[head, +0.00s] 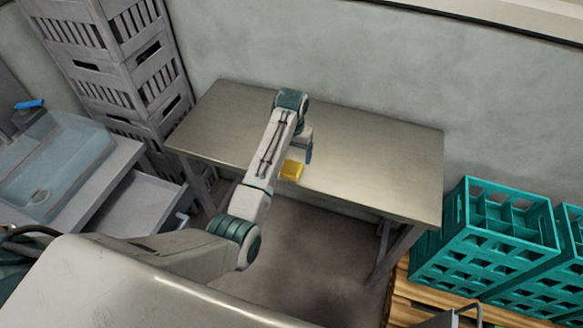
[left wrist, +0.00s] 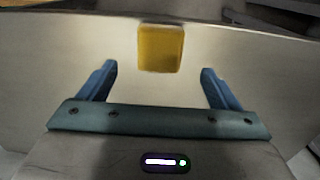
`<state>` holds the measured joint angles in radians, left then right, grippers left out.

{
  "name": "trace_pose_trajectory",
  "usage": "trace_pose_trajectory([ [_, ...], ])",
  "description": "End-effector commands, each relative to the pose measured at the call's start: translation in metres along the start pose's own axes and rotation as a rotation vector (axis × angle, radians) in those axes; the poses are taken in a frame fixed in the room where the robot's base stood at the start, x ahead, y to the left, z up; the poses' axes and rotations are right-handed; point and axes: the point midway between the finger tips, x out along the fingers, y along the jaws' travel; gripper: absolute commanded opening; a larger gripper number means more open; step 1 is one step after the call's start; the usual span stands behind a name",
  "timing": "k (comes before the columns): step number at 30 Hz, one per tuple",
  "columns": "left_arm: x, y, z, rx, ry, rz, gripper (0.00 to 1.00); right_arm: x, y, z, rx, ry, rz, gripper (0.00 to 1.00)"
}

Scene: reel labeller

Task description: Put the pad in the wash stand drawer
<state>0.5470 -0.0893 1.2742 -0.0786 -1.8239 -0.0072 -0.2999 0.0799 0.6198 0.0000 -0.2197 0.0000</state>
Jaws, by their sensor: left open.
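A yellow pad (head: 291,170) lies on the metal table near its front edge. In the left wrist view the pad (left wrist: 160,48) is ahead of the jaws, roughly centred between them. My left gripper (head: 308,152) reaches over the table beside the pad. In the left wrist view its blue fingers (left wrist: 158,82) are wide apart with nothing between them. The wash stand (head: 105,165) is at the left with a basin on top. Its drawer (head: 135,208) stands pulled out below the top, and its visible inside looks empty. My right gripper is not in view.
The metal table (head: 385,155) is otherwise bare. Grey stacked crates (head: 125,60) stand behind the wash stand. Teal crates (head: 485,235) sit on a wooden pallet (head: 405,305) at the right. The floor (head: 310,235) in front of the table is clear.

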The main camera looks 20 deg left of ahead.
Motion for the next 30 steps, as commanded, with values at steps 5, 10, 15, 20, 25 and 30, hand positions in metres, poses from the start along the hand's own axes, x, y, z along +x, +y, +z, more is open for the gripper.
trace_pose_trajectory([
  [5, 0.016, 0.0, 0.0, 0.0, 0.0, 0.0, 0.85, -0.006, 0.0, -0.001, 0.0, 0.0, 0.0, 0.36],
  [10, 0.029, 0.0, 0.003, 0.0, -0.003, 0.0, 0.85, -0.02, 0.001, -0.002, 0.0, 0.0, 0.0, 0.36],
  [15, 0.055, 0.001, 0.004, -0.001, -0.001, 0.0, 0.85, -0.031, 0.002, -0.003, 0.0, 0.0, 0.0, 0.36],
  [20, 0.068, 0.001, 0.004, -0.001, 0.001, 0.0, 0.85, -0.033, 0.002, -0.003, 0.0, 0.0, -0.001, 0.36],
  [25, 0.07, 0.001, 0.003, -0.001, 0.002, 0.0, 0.85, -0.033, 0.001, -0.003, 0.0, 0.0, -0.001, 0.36],
  [30, 0.07, 0.001, 0.003, -0.001, 0.002, 0.0, 0.63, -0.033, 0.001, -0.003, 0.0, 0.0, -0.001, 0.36],
])
